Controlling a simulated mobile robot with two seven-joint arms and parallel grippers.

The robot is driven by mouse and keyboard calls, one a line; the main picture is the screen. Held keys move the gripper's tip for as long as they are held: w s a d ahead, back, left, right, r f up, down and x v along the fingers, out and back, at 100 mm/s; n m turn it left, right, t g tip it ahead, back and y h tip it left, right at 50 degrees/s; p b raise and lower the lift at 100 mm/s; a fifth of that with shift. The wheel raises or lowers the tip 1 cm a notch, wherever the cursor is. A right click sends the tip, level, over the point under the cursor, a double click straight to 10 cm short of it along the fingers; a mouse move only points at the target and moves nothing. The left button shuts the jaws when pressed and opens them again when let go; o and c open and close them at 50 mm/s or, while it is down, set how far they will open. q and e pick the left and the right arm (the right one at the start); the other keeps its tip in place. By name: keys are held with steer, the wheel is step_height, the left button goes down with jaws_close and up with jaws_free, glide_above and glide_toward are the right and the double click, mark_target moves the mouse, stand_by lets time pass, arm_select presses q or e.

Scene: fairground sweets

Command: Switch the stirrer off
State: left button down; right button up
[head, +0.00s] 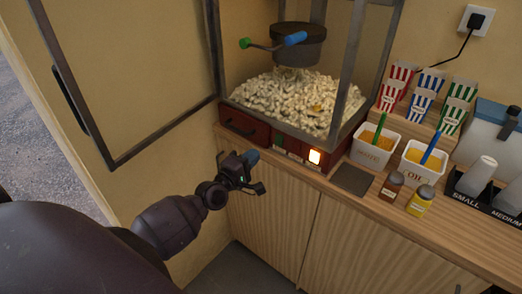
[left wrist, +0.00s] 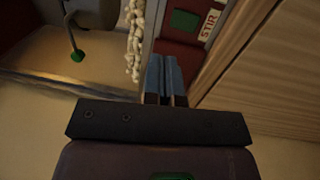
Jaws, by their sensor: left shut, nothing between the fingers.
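The popcorn machine's red base (head: 246,127) carries a row of switches on its front. The stirrer switch is a green rocker (left wrist: 185,20) beside a white STIR label (left wrist: 209,24) in the left wrist view. In the head view the green switch (head: 279,141) is small, and its position cannot be told. A glowing switch (head: 315,157) sits to its right, its label unreadable. My left gripper (head: 252,157) is shut and empty, in front of the base, left of and below the green switch. Its blue fingertips (left wrist: 166,76) point towards the panel, apart from the switch. My right gripper is out of view.
A kettle (head: 298,45) hangs above popcorn (head: 294,98) in the glass case. The open framed door (head: 117,160) stands at left. Space before the cabinet is free.

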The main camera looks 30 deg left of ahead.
arm_select(q)
steer(key=s, duration=0.3)
steer(key=shift+a+r, duration=0.15)
steer(key=shift+r, duration=0.05)
steer(key=shift+w, duration=0.1)
stand_by(0.4)
steer(key=s+d+f+m+g+y, duration=0.1)
steer(key=s+d+f+m+g, duration=0.3)
steer(key=s+f+m, duration=0.4)
steer(key=s+d+f+m+g, duration=0.3)
steer(key=s+d+f+m, duration=0.2)
steer(key=s+f+m, duration=0.3)
steer(key=s+m, duration=0.2)
steer(key=s, duration=0.1)
steer(key=shift+s+d+f+g+y, duration=0.15)
steer(key=shift+s+f+g+y, duration=0.25)
